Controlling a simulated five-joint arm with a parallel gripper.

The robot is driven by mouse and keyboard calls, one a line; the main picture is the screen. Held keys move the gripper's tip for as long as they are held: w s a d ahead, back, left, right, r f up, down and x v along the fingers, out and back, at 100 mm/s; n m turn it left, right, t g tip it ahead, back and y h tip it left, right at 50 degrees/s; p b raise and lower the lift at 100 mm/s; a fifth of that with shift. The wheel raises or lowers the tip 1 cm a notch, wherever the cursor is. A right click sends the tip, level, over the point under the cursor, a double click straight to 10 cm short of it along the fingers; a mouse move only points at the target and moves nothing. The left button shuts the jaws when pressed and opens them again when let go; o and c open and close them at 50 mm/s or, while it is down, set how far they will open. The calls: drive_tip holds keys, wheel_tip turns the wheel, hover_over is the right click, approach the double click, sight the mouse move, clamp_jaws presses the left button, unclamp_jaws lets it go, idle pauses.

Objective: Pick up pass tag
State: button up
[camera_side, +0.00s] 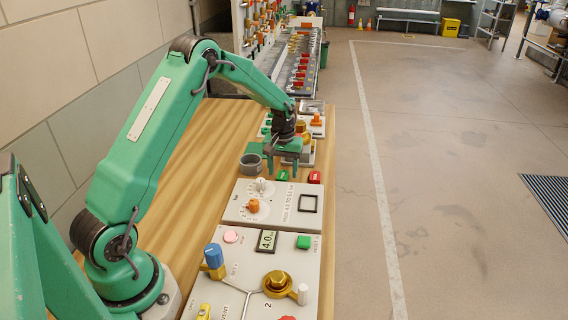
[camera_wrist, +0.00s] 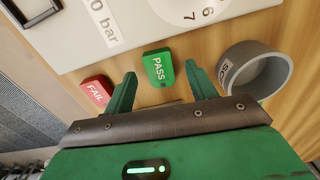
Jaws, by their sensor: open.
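The pass tag (camera_wrist: 158,68) is a small green tag marked PASS, lying on the wooden bench against the edge of a pale panel. In the side view the green tag (camera_side: 282,176) lies just below my gripper. My gripper (camera_wrist: 158,82) is open and empty, its two green fingers on either side of the tag in the wrist view, short of it. In the side view my gripper (camera_side: 281,172) hangs over the bench, pointing down. The red fail tag (camera_wrist: 95,90) lies left of the pass tag, near the left finger; it also shows in the side view (camera_side: 314,177).
A round grey cup (camera_wrist: 262,72) marked with partly hidden letters stands close to the right finger; it shows in the side view (camera_side: 250,163). A pale panel (camera_wrist: 120,35) with a dial borders the tags. More control panels (camera_side: 262,262) line the bench. Bare wood (camera_side: 195,160) lies to the left.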

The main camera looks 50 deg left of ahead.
drive_tip(key=shift+f, duration=0.45)
drive_tip(key=c, duration=1.1)
